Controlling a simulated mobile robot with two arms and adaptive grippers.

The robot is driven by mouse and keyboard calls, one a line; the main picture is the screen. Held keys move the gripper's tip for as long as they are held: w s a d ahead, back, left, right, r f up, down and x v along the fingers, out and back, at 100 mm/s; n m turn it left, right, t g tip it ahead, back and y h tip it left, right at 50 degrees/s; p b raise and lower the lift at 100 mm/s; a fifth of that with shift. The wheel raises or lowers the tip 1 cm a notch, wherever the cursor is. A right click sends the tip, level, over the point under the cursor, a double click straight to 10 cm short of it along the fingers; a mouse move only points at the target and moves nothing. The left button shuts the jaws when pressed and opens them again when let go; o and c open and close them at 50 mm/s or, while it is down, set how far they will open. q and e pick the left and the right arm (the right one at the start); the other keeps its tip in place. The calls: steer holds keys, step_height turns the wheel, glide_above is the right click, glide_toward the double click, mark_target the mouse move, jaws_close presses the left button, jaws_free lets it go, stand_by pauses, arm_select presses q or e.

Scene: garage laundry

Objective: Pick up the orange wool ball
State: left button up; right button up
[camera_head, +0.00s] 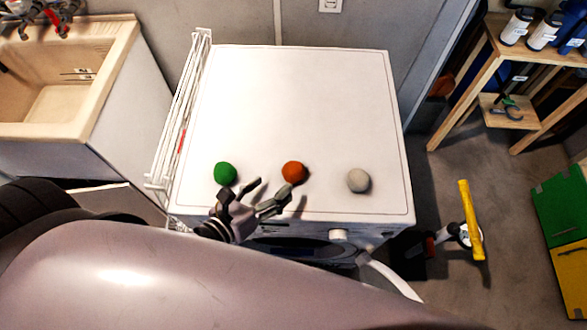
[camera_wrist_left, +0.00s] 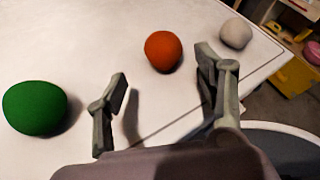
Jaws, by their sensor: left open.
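The orange wool ball (camera_head: 293,172) sits on the white top of the washing machine (camera_head: 290,110), between a green ball (camera_head: 225,173) and a grey-white ball (camera_head: 358,180). My left gripper (camera_head: 268,192) is open and empty, just in front of the orange ball and to its left, near the front edge of the top. In the left wrist view the orange ball (camera_wrist_left: 163,51) lies beyond the two open fingers (camera_wrist_left: 162,88), nearer the right finger. The green ball (camera_wrist_left: 35,108) is left of the fingers, and the grey-white ball (camera_wrist_left: 236,33) is beyond the right finger. My right gripper does not show.
A folded white drying rack (camera_head: 182,120) stands along the left side of the machine. A sink (camera_head: 75,75) is at the far left. A wooden shelf (camera_head: 490,75) with bottles stands at the right. The back of the machine top is clear.

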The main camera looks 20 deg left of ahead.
mark_target(287, 175)
arm_select(q)
steer(key=shift+x, duration=1.05)
steer(key=shift+w+d+f, duration=0.15)
steer(key=shift+w, duration=0.2)
steer(key=shift+w+d, duration=0.15)
steer(key=shift+w, duration=0.1)
steer(key=b+x, duration=0.1)
steer(key=x, duration=0.2)
steer(key=shift+w+d+f, duration=0.1)
steer(key=shift+w, duration=0.05)
steer(key=shift+w+d+f, duration=0.15)
steer(key=shift+w+d, duration=0.05)
steer(key=shift+w, duration=0.25)
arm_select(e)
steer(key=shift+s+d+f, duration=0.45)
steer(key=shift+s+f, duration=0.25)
arm_select(q)
steer(key=shift+s, duration=0.1)
steer(key=shift+c, duration=0.4)
steer(key=c, duration=1.1)
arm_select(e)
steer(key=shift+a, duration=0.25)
